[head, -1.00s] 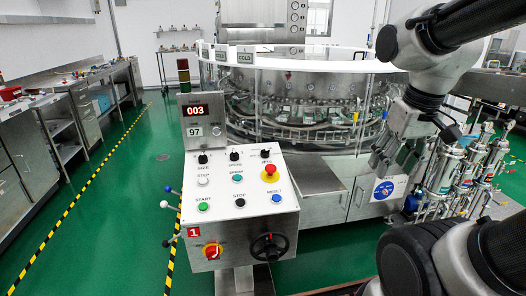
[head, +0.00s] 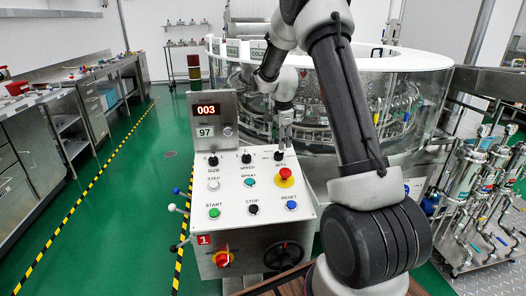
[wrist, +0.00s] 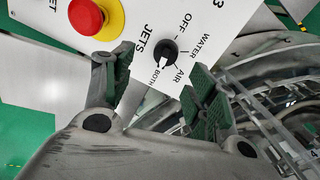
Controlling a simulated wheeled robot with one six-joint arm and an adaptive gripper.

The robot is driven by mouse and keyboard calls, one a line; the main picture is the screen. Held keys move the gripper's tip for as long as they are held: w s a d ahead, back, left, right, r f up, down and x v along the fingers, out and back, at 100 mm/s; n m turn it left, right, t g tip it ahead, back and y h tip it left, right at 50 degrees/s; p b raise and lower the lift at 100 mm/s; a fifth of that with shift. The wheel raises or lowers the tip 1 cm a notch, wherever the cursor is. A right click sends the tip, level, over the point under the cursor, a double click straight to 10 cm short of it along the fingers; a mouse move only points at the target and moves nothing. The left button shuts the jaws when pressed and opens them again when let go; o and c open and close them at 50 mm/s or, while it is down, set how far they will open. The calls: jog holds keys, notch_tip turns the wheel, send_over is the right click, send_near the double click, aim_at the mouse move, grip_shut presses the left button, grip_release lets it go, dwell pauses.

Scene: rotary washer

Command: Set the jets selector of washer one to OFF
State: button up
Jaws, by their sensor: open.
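The panel of washer one (head: 232,228) carries a red number 1 label. Its black jets selector (head: 279,155) is at the top right, above the red emergency button. In the wrist view the selector (wrist: 165,51) is ringed by OFF, WATER, AIR and BOTH; its white mark appears to point at BOTH. My gripper (head: 285,132) is just above the selector in the head view. In the wrist view my gripper (wrist: 160,72) is open, with green-padded fingers either side of the knob's line and no visible contact. Depth between fingertips and knob is hard to tell.
The red emergency button (wrist: 86,16) on its yellow base is close to the left finger in the wrist view. Other knobs and coloured buttons cover the panel. The glass-walled washer (head: 420,90) stands behind. The green floor on the left (head: 120,200) is clear.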

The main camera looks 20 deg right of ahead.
aim_at(279, 152)
jog(key=m, duration=0.2)
jog(key=shift+w+r+m, duration=0.1)
jog(key=shift+w+m, duration=0.2)
jog(key=shift+w, duration=0.05)
jog(key=shift+f, duration=0.2)
jog(key=f, duration=0.2)
jog(key=w+f, duration=0.1)
jog(key=f, duration=0.4)
jog(key=shift+w+d+f, duration=0.15)
jog(key=shift+d, duration=0.1)
jog(key=c, duration=1)
